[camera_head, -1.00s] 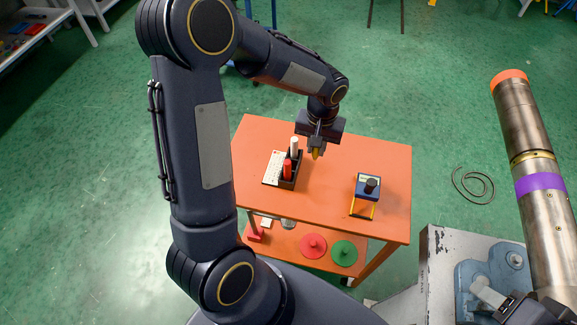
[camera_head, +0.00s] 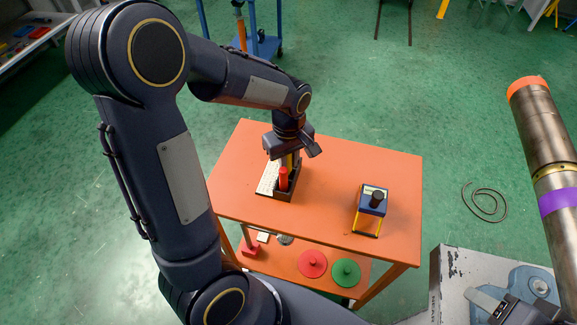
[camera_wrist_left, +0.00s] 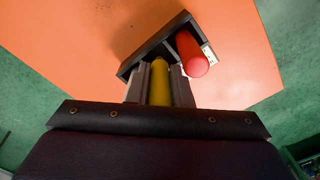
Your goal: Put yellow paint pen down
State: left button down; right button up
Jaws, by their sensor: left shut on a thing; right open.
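My left gripper (camera_head: 290,157) is shut on the yellow paint pen (camera_wrist_left: 160,84), over the dark pen holder (camera_head: 289,191) on the orange table. In the left wrist view the pen stands between the fingers, its end at the holder (camera_wrist_left: 155,45). I cannot tell whether it touches the bottom. A red pen (camera_head: 283,178) stands in the same holder, and it also shows in the left wrist view (camera_wrist_left: 192,55). The white pen is hidden now. My right gripper (camera_head: 493,303) is at the lower right by the vise, only partly in view, open.
The orange table (camera_head: 330,170) also bears a blue-topped block with a black knob (camera_head: 372,198) to the right. A white card (camera_head: 267,178) lies beside the holder. Red (camera_head: 312,263) and green (camera_head: 345,272) discs lie on the lower shelf. A steel pipe (camera_head: 545,130) stands at the right.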

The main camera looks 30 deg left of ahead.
pick_arm(q)
jog(key=shift+f, duration=1.25)
jog(key=shift+f, duration=0.1)
jog(key=c, duration=1.3)
grip_release()
